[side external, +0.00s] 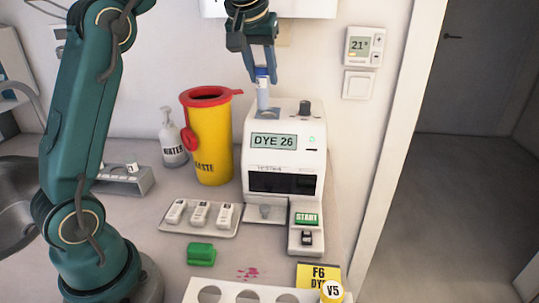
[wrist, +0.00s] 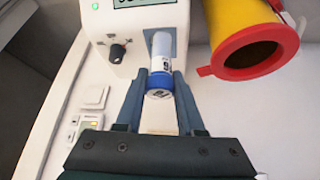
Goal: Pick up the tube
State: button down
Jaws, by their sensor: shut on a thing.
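The tube (side external: 262,95) has a pale body and a blue cap. It stands upright at the top of the white dye machine (side external: 257,172), over a blue-grey patch on its top face. My gripper (side external: 262,75) comes down from above and is shut on the tube at its blue cap. In the wrist view the tube (wrist: 161,58) lies between the two fingers of my gripper (wrist: 160,85), with the cap toward me. I cannot tell whether its lower end is still in the machine's opening.
A yellow waste bin (side external: 208,140) with a red rim stands left of the machine, beside a water spray bottle (side external: 172,140). A tray (side external: 190,228) holds several white items. A green block (side external: 201,254) and a white rack (side external: 232,297) are in front. A dark knob (side external: 304,107) is close right of the tube.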

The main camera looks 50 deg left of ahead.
jog(key=s+d, duration=0.8)
jog(key=s, duration=0.4)
jog(key=s+d+f+n+g, duration=0.4)
jog(key=s+d+f+n, duration=0.2)
jog(key=n, duration=0.3)
jog(key=s+d+f+n+g+y, duration=0.1)
jog(key=s+d+f+n+g, duration=0.3)
jog(key=s+f+n, duration=0.3)
jog(key=shift+s+d+f+n+y, duration=0.3)
jog(key=shift+d+f+n, duration=0.65)
jog(key=shift+f, duration=0.2)
jog(key=shift+a+f, duration=0.1)
jog(key=shift+f, duration=0.15)
jog(key=shift+f, duration=2.25)
